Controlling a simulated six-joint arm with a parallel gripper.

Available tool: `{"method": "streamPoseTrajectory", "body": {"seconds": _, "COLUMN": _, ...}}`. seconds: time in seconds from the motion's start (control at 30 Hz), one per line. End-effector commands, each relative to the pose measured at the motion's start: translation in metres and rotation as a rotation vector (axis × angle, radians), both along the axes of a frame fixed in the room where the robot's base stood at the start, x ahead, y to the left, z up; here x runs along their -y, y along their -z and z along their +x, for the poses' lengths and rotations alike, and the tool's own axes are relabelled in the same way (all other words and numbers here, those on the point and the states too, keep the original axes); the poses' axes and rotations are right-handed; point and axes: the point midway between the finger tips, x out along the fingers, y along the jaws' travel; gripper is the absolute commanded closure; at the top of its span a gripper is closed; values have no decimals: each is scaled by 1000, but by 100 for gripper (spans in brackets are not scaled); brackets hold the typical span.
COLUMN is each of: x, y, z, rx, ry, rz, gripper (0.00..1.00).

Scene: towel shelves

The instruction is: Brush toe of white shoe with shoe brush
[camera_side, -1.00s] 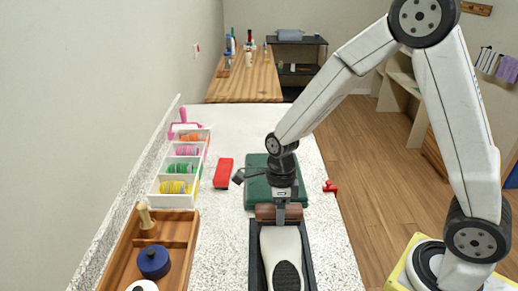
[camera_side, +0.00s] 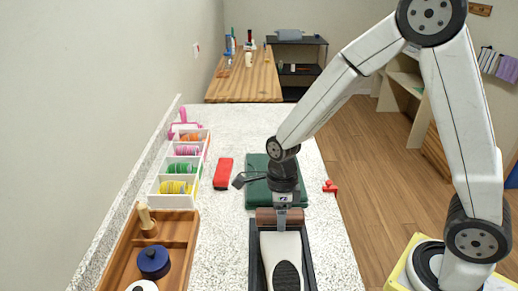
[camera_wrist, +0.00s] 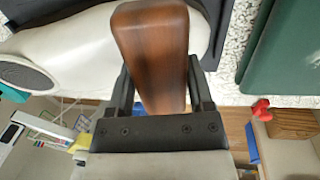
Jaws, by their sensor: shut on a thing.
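The white shoe (camera_side: 285,247) lies sole-down or on its side, I cannot tell which, in a dark tray (camera_side: 312,270) at the front, its narrow end toward my arm. A grey oval patch shows on it. My gripper (camera_side: 281,222) is shut on the brown wooden shoe brush (camera_side: 265,216) at the far end of the shoe. In the wrist view the brush (camera_wrist: 152,45) sits between the fingers (camera_wrist: 160,88) and covers part of the white shoe (camera_wrist: 80,45). The bristles are hidden, so contact with the shoe cannot be seen clearly.
A green mat or box (camera_side: 256,190) lies just behind the brush. A red object (camera_side: 223,173) and a white divided rack (camera_side: 158,200) stand left. A wooden tray (camera_side: 180,228) holds a blue jar (camera_side: 154,262). A small red item (camera_side: 330,187) lies at the right edge.

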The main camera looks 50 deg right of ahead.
Motion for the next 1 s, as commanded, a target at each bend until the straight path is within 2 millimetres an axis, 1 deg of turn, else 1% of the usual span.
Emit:
{"method": "streamPoseTrajectory", "body": {"seconds": 0.43, "x": -10, "y": 0, "z": -14, "rx": -14, "ry": 1, "rz": 1, "gripper": 100}}
{"method": "streamPoseTrajectory", "body": {"seconds": 1.0, "x": -9, "y": 1, "z": -14, "rx": -20, "ry": 0, "rz": 1, "gripper": 100}}
